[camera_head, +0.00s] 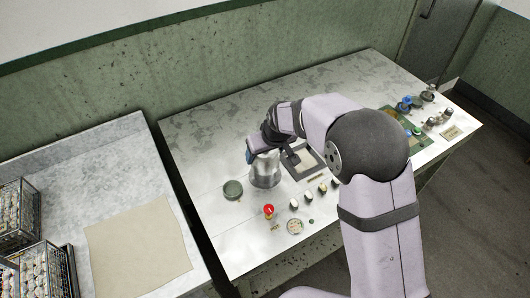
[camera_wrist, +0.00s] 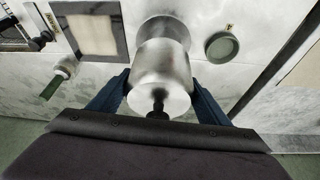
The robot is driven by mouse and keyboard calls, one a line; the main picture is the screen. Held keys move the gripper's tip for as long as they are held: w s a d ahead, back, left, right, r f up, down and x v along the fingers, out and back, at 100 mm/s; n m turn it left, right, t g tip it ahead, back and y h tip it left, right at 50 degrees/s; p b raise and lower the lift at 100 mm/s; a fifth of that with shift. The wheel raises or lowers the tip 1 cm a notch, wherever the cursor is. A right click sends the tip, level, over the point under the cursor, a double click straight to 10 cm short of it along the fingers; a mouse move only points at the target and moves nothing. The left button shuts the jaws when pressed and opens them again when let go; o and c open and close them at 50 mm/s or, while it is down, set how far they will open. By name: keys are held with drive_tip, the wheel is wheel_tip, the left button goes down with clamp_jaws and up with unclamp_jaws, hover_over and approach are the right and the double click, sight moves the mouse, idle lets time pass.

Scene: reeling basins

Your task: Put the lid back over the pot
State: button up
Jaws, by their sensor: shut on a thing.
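My gripper (camera_head: 252,153) is shut on a silver metal piece that I take to be the lid (camera_wrist: 160,75). In the wrist view it is a shiny cylinder with a dark knob facing the camera, one blue finger on each side. A wider silver shape, apparently the pot (camera_wrist: 165,28), shows just beyond it. In the head view the pot (camera_head: 266,180) stands on the table directly under the gripper, and the two silver parts look stacked. I cannot tell whether they touch. Parts of the lid are hidden by the gripper in the head view.
A small green round dish (camera_head: 232,189) lies left of the pot. A dark-framed pale tray (camera_head: 318,159) is close on the right. A red-topped item (camera_head: 269,211) and several small jars stand in front. The table behind the pot is clear.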

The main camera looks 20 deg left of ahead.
drive_tip(key=shift+f+b, duration=2.05)
drive_tip(key=shift+f, duration=0.85)
idle(1.3)
drive_tip(key=o, duration=1.4)
drive_tip(key=shift+r, duration=0.15)
drive_tip(key=shift+r+p, duration=2.6)
drive_tip(key=shift+r, duration=0.75)
